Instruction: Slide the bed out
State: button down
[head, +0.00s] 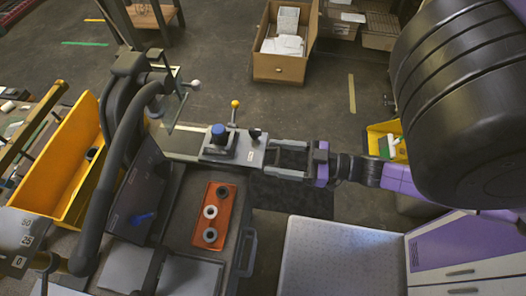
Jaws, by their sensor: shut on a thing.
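The bed (222,154) is a light grey metal slab at the middle of the head view. It carries a blue knob (218,134) and a smaller black knob. It sits on a pale rail (180,143) that runs left under the dark machine (122,95). My gripper (268,159) reaches in from the right, with one finger on each side of the bed's right end. It is shut on that end. The exact contact at the fingertips is too small to see clearly.
An orange tray with round parts (222,225) lies on the dark bench just below the bed. A yellow bin (62,165) stands at left. A cardboard box (282,68) is on the floor behind. Open floor shows behind my gripper.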

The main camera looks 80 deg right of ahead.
jog(key=shift+s+a, duration=0.25)
jog(key=shift+s, duration=0.6)
jog(key=c, duration=0.6)
grip_release()
jog(key=shift+o, duration=0.2)
jog(key=shift+s+d, duration=0.1)
jog(key=shift+s, duration=0.05)
jog(key=s+b, duration=0.1)
jog(key=s, duration=0.6)
jog(key=shift+s, duration=0.3)
jog(key=shift+d, duration=0.2)
